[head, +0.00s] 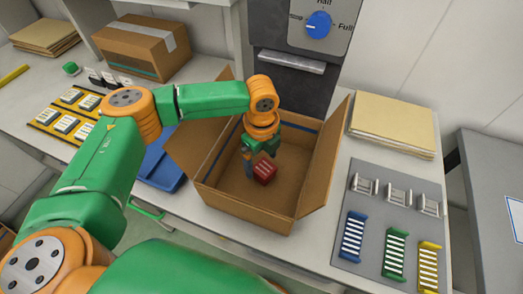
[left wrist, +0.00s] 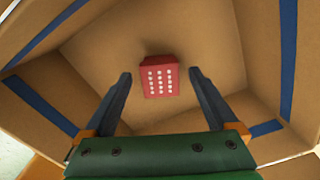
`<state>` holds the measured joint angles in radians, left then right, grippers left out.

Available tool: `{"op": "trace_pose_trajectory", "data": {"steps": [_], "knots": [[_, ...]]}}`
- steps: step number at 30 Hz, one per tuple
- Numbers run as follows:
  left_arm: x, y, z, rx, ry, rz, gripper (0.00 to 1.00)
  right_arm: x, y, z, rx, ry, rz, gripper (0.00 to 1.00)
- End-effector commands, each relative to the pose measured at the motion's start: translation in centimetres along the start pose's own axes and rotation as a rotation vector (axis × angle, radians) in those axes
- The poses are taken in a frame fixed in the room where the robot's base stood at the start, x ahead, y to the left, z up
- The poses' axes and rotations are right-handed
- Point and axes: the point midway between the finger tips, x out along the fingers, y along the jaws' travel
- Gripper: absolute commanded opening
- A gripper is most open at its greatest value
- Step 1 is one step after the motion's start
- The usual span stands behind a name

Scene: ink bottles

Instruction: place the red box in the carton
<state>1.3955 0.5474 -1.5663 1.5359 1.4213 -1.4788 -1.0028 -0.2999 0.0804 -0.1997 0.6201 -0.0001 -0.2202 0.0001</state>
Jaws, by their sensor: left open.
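The red box (head: 264,170) is inside the open carton (head: 228,190), near its middle in the head view. In the left wrist view the red box (left wrist: 160,77) shows a face with rows of white dots, and carton floor shows around it. My left gripper (head: 250,152) reaches down into the carton, right by the red box. In the left wrist view my left gripper (left wrist: 160,85) has its fingers spread wide, one on each side of the box, with clear gaps between. Whether the box touches the carton floor is hard to tell. My right gripper is not in view.
A blue tray (head: 160,168) lies left of the carton, under my left arm. Tan folders (head: 392,124) and a grey board (head: 385,225) with colored racks are on the right. The carton's flaps stand open.

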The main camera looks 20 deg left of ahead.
Motion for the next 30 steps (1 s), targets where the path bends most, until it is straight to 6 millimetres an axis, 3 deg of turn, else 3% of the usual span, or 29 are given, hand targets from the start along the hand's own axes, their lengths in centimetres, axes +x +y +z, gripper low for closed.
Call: {"op": "trace_pose_trajectory", "data": {"steps": [3, 9, 14, 25, 27, 30], "knots": [[-3.3, -0.1, 0.0, 0.0, 0.0, -0.006, 0.92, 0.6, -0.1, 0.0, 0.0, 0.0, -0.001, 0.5], [-7.7, -0.1, 0.0, 0.0, 0.001, -0.003, 0.92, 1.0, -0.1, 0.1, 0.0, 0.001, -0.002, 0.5], [-8.9, 0.0, 0.0, 0.0, 0.001, -0.001, 0.92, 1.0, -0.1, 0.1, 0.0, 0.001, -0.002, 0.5], [-8.9, 0.0, 0.0, 0.0, 0.001, 0.0, 0.92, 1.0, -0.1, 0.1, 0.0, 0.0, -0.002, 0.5], [-9.7, 0.0, 0.0, 0.0, 0.001, -0.001, 0.92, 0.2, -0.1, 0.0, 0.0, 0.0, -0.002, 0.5], [-12.3, 0.0, 0.0, 0.0, 0.001, -0.001, 0.92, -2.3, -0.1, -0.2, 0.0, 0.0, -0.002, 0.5]]}}
